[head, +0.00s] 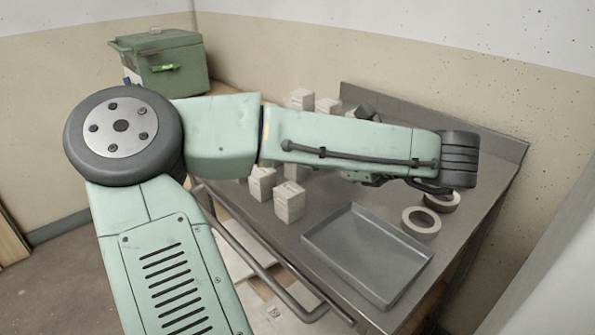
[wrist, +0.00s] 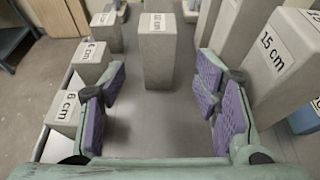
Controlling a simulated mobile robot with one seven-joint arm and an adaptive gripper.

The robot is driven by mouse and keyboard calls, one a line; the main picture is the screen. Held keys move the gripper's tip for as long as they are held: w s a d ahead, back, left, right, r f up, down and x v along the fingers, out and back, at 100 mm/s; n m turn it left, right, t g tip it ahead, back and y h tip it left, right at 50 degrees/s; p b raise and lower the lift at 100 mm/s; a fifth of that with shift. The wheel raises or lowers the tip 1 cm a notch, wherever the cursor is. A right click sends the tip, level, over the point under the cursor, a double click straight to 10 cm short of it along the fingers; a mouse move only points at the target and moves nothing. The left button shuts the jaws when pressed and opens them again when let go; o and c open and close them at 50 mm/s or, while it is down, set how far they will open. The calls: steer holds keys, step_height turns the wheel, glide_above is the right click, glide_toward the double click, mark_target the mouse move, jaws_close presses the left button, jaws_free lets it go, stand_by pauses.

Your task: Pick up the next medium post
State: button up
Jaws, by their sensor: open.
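A grey post labelled 10 cm (wrist: 157,62) stands upright in the middle of the wrist view, lined up with the gap between my fingers. My gripper (wrist: 162,88) is open, with purple pads on both sides of the gap and nothing between them. Neither pad appears to touch the post. In the head view my arm hides the gripper and part of the group of posts.
Shorter 6 cm posts (wrist: 64,108) stand left of my gripper; a taller 15 cm post (wrist: 277,62) stands close on the right. In the head view, an empty grey tray (head: 368,255), tape rolls (head: 421,223) and a green box (head: 172,62) show.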

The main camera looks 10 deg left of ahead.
steer(key=shift+p+x, duration=0.5)
steer(key=shift+x, duration=1)
steer(key=shift+p+x, duration=0.8)
steer(key=shift+x, duration=1.6)
steer(key=shift+s+a+r, duration=0.1)
steer(key=shift+s, duration=0.1)
steer(key=shift+c, duration=0.3)
jaws_close()
